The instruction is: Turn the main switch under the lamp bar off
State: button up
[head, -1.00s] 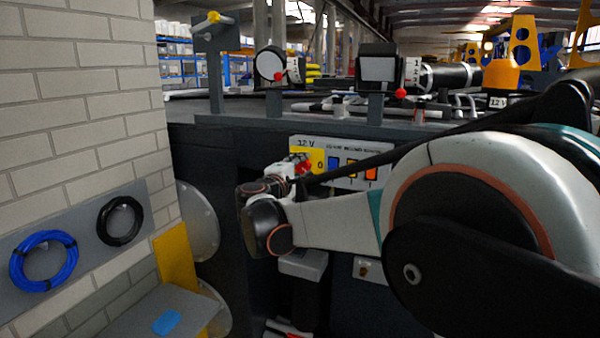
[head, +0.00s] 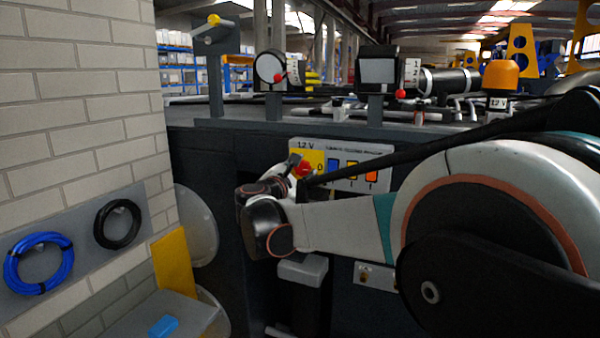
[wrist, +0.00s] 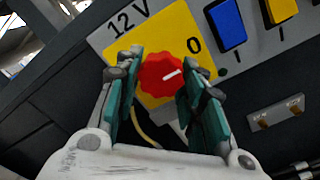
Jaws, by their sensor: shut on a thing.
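The main switch is a round red knob (head: 304,169) on a yellow plate marked 12 V and 0, on the dark chassis wall below the lamp bar (head: 330,124). In the wrist view the knob (wrist: 168,74) sits between the two green-padded fingers of my gripper (wrist: 161,70), which is shut on it. The knob's white mark points right and slightly up, a little below the printed 0. In the head view my gripper (head: 298,166) partly hides the yellow plate.
Blue, yellow and orange switches (head: 352,171) sit right of the knob on the same panel. Lamps with small red knobs stand on the bar above. A brick wall (head: 80,90) with a blue cable coil (head: 38,264) stands close on the left. A grey box (head: 303,269) is below my wrist.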

dwell(0.4)
jog(key=o, duration=1.1)
jog(key=v, duration=1.2)
